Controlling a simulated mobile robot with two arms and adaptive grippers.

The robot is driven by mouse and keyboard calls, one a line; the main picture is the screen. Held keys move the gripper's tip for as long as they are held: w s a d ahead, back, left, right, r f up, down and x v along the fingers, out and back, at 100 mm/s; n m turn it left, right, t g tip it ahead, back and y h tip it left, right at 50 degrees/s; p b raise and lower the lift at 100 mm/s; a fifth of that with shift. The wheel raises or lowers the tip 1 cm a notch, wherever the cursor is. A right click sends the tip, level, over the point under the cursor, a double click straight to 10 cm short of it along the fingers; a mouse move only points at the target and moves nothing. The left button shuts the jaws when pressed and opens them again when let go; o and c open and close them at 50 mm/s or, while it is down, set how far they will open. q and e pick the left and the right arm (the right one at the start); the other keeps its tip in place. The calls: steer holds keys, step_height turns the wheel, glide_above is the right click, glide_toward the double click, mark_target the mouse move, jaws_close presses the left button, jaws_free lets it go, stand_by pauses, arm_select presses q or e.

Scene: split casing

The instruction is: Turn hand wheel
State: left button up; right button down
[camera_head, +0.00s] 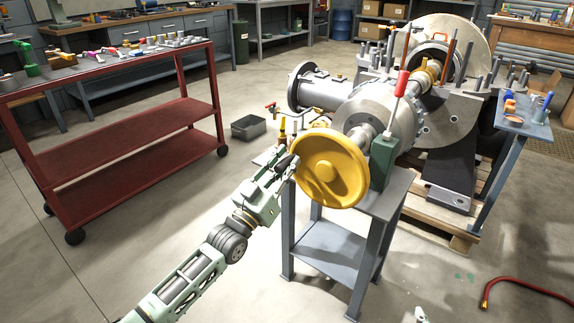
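The hand wheel (335,175) is a solid yellow disc with a raised hub. It faces me in the middle of the view, on a metal shaft (362,136) that runs back to the casing (378,112). My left arm comes in from the bottom left. My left gripper (288,164) is at the wheel's left rim, its dark fingers overlapping the edge in the picture. The fingers are small and partly hidden, so I cannot tell whether they grip the rim.
A green block (382,162) and a red-handled lever (402,84) stand close to the wheel's right. A grey stand (330,250) is below. A red cart (130,140) with tools is at the left. A red hose (530,287) lies at the lower right.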

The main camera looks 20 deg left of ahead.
arm_select(q)
steer(key=shift+d+f, duration=0.1)
steer(key=shift+d, duration=0.1)
jaws_close()
steer(key=shift+s, duration=0.1)
